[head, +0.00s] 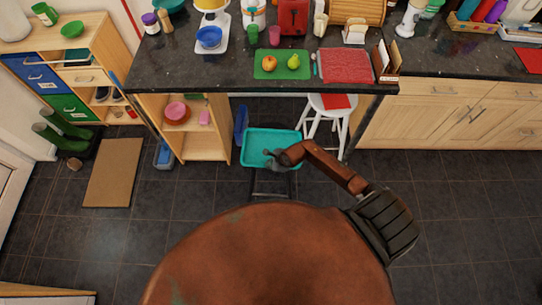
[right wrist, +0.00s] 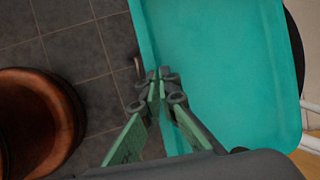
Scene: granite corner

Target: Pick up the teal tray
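The teal tray (head: 258,139) is a shallow rectangle with a raised rim, low in front of the counter's open space, seemingly on a dark support with thin legs. My right gripper (head: 270,157) reaches its front right part in the head view. In the right wrist view the tray (right wrist: 235,65) fills the right half. There my right gripper (right wrist: 161,78) straddles the tray's left rim, one finger on each side, with the tips drawn close together on it. The exact contact is partly hidden by the fingers. My left gripper is not in view.
A white stool (head: 333,108) with a red item on it stands right behind the tray. A wooden shelf (head: 207,148) is to the left. The dark counter (head: 225,72) with a cutting board and fruit overhangs behind. The tiled floor (head: 455,200) at right is clear.

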